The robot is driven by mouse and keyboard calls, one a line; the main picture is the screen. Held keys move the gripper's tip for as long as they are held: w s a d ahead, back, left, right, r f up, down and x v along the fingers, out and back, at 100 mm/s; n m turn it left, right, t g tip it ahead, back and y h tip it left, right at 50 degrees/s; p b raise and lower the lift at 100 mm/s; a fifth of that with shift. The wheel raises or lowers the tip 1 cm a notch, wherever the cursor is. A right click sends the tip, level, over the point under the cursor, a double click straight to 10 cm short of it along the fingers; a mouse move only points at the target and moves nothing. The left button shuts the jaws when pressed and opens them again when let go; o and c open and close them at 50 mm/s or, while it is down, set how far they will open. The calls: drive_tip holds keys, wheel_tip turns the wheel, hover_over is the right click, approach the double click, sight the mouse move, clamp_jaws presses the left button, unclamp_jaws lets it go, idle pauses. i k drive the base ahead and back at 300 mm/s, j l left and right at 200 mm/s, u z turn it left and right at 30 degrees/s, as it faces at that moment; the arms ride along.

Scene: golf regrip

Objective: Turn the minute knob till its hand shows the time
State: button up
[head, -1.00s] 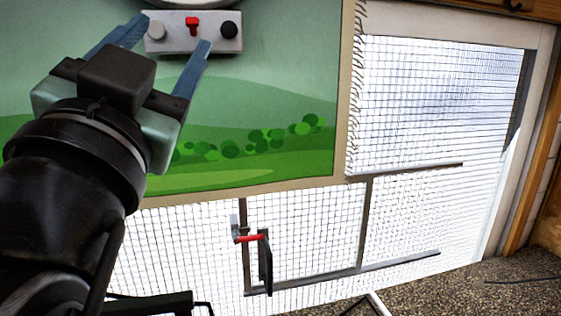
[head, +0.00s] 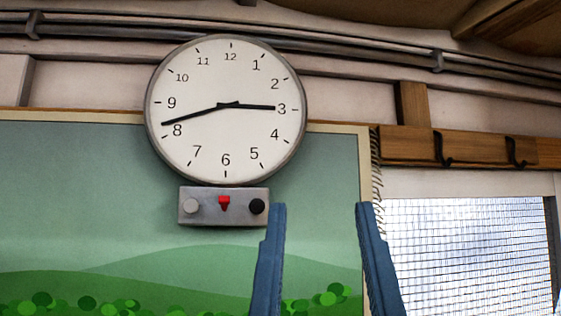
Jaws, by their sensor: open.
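The round white clock (head: 226,150) hangs on the wall. Its short hand points at 3, and its long hand points just past 8, towards 9. A grey control box (head: 207,217) sits below it, with a pale knob (head: 190,206) at left, a red switch (head: 224,202) in the middle and a black knob (head: 257,206) at right. Which knob is for minutes is not marked legibly. My gripper (head: 322,206) is open and empty, both blue fingers pointing up. Its left fingertip appears just right of the black knob, at the box's right edge; I cannot tell the depth gap.
A green landscape hanging (head: 100,220) covers the wall behind the box. A wooden rail with dark hooks (head: 470,148) and a wire-mesh window (head: 470,240) are at right. Pipes (head: 90,35) run above the clock. No obstacle shows between my fingers.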

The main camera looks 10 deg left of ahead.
sight(257, 206)
drive_tip(key=l+u, duration=0.15)
drive_tip(key=u, duration=0.35)
drive_tip(key=l+u, duration=0.2)
drive_tip(key=u, duration=0.25)
drive_tip(key=l+u, duration=0.15)
drive_tip(key=u, duration=0.35)
drive_tip(key=i+l+u, duration=0.15)
drive_tip(key=i+l, duration=0.1)
